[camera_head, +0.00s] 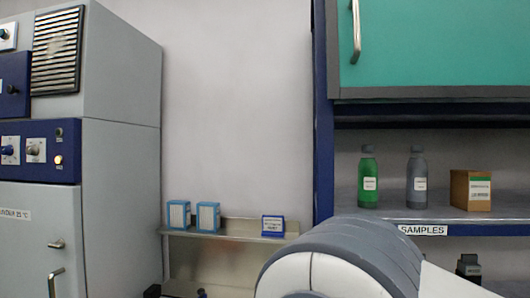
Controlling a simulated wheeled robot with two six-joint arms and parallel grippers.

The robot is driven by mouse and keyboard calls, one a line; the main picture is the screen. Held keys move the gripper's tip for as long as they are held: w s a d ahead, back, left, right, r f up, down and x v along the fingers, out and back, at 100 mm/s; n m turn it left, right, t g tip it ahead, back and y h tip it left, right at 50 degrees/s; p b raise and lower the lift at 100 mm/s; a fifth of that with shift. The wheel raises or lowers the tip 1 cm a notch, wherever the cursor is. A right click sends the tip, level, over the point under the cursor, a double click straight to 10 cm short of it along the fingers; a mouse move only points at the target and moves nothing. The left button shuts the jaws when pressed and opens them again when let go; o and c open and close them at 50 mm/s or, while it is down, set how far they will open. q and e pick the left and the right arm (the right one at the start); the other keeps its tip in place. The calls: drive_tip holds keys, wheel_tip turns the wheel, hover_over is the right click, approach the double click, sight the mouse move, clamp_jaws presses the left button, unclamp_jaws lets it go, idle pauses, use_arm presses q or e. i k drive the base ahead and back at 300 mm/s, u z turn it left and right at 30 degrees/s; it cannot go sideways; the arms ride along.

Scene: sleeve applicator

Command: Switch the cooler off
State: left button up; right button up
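A tall grey cabinet (120,190) fills the left side, with a label that ends in "25 °C"; it may be the cooler, but I cannot read the full label. Above are a vent grille (57,50) and another blue panel (13,86) with a dark knob, cut by the left edge. Neither of my grippers shows.
A large white and grey rounded arm link of mine covers the bottom centre. A metal ledge (245,238) holds small blue-and-white boxes (208,217). At right, a "SAMPLES" shelf (440,215) holds a green bottle (369,180), a grey bottle (416,180) and a brown box (462,190), below a teal cabinet (440,45).

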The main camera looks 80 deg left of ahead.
sight(34, 150)
drive_tip(key=u, duration=4.15)
